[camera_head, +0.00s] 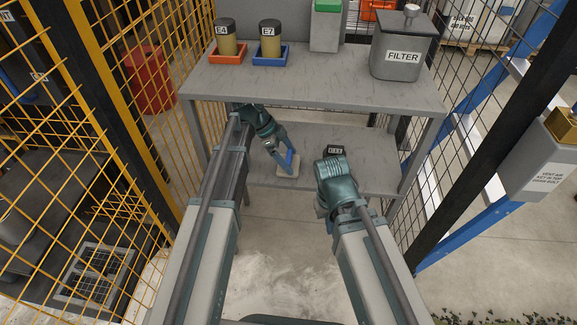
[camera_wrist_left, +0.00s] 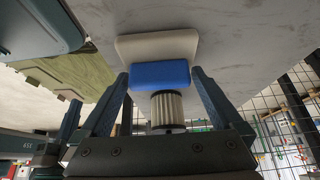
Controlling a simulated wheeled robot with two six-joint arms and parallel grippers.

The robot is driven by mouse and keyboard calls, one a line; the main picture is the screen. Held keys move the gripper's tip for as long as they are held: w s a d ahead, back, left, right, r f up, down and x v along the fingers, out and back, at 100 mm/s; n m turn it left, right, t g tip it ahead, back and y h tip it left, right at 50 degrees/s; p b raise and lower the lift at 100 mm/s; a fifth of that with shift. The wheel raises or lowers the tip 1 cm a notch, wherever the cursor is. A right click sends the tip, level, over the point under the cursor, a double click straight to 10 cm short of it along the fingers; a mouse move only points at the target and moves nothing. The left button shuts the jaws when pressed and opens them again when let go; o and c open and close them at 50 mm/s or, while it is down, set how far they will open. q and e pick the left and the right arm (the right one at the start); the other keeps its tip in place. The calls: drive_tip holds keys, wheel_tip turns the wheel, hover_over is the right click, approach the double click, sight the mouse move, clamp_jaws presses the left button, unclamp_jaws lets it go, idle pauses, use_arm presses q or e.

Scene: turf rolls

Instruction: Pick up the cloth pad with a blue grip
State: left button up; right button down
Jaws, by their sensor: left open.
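The cloth pad (camera_head: 287,171) is a pale beige block with a blue grip (camera_head: 290,157) on it. It lies on the lower shelf of the grey bench. My left gripper (camera_head: 283,156) reaches down to it, open. In the left wrist view the pad (camera_wrist_left: 157,44) shows beyond the blue grip (camera_wrist_left: 160,75). The open fingers (camera_wrist_left: 161,80) stand on either side of the blue grip, with gaps visible. My right arm is folded at the right, and its gripper does not show.
A dark labelled item (camera_head: 335,150) is on the lower shelf. The upper shelf (camera_head: 310,85) carries a grey FILTER bin (camera_head: 401,50) and labelled jars in an orange tray (camera_head: 228,57) and a blue tray (camera_head: 269,60).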

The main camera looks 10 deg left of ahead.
use_arm(q)
drive_tip(key=shift+r, duration=0.1)
drive_tip(key=c, duration=1.1)
drive_tip(key=shift+r+p, duration=0.95)
drive_tip(key=s, duration=1.8)
drive_tip(key=shift+f, duration=0.2)
